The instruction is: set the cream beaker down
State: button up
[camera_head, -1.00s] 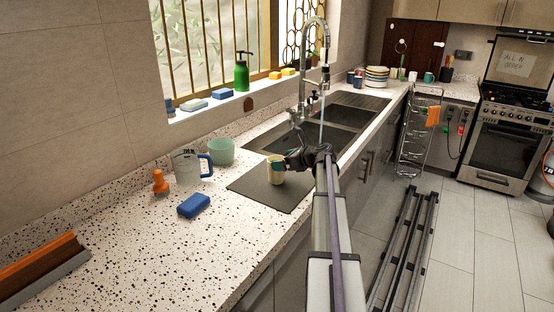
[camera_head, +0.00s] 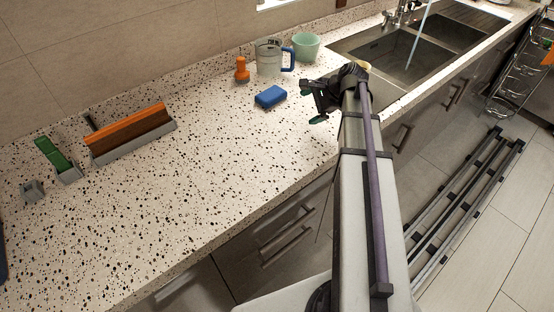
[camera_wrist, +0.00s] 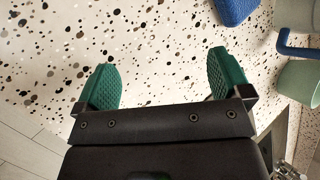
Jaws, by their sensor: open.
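My gripper (camera_head: 311,105) is open and empty over the speckled counter, left of the sink. In the wrist view its two green fingers stand wide apart (camera_wrist: 164,78) with only bare counter between them. A small cream rim (camera_head: 364,65), likely the cream beaker, shows just behind my wrist in the head view. The rest of it is hidden by the arm, so I cannot tell what it stands on. The cream beaker does not show in the wrist view.
A blue sponge (camera_head: 270,97), orange-topped stamp-like item (camera_head: 242,70), blue-handled measuring jug (camera_head: 269,57) and pale green cup (camera_head: 306,47) stand near the gripper. A wooden squeegee-like tool (camera_head: 130,133) and green brush (camera_head: 56,158) lie left. The front counter is clear.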

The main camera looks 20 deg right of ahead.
aim_at(271, 179)
jog(key=s+a+f+n+g, duration=0.1)
jog(key=s+a+n, duration=0.2)
jog(key=a, duration=0.2)
jog(key=s+a+f+n+g+h, duration=0.1)
jog(key=s+a+n, duration=0.3)
jog(key=a, duration=0.1)
jog(key=s+a+f+n+g+h, duration=0.1)
jog(key=s+a+n+g, duration=0.1)
jog(key=a, duration=0.3)
jog(key=shift+s+a+n, duration=0.15)
jog(key=shift+s+n, duration=0.55)
jog(key=shift+n, duration=0.1)
jog(key=s+a+n+h, duration=0.1)
jog(key=s+n, duration=0.1)
jog(key=s+a+n+g+h, duration=0.1)
jog(key=s+a+n, duration=0.1)
jog(key=s+a+n+h, duration=0.1)
jog(key=s+n, duration=0.1)
jog(key=n, duration=0.1)
jog(key=shift+s+a+f, duration=0.25)
jog(key=shift+s+f, duration=0.05)
notch_tip(271, 179, up, 16)
jog(key=p, duration=1.6)
